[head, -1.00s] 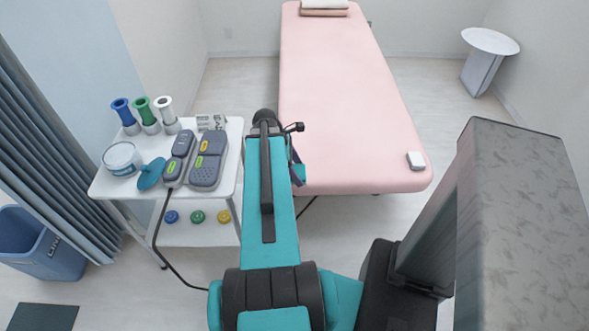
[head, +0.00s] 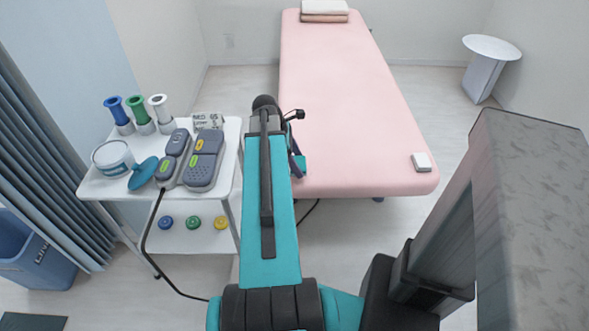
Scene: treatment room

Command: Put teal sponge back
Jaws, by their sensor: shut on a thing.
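My gripper (head: 296,153) is at the far end of my teal arm, over the near left edge of the pink treatment bed. It is mostly hidden behind the arm, with a dark purple part showing at its right side. A small teal block (head: 301,165) shows beside that part and looks like the teal sponge, held in the shut jaws. The sponge's far side and the grip itself are hidden.
The pink bed (head: 345,110) carries a white box (head: 421,162). A black cable hangs from the cart. A blue bin (head: 35,255) stands left.

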